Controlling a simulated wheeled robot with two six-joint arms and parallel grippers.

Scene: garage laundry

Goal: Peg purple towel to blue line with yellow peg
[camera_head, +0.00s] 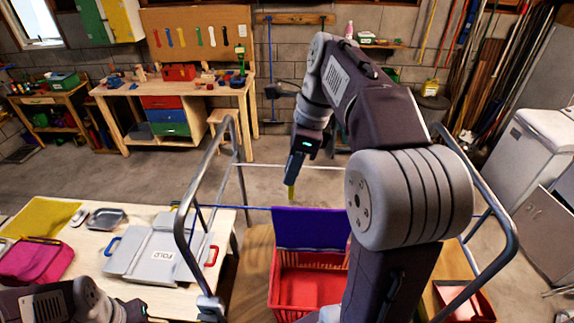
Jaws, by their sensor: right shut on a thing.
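The purple towel (308,229) hangs over the blue line (256,208), in the middle of the camera_head view. The yellow peg (291,191) is held upright by my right gripper (294,178), which is shut on it. The peg's lower end appears just above the towel's top edge; I cannot tell whether it touches. My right arm hides the right part of the line and perhaps the towel's right edge. My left gripper (132,311) is low at the left, by the table's front edge, and too small to read.
A metal rack frame (187,212) carries the lines, with a white line (318,167) farther back. A red basket (305,285) stands below the towel. A table (165,298) at left holds a grey folding board (158,250) and a pink cloth bundle (35,261).

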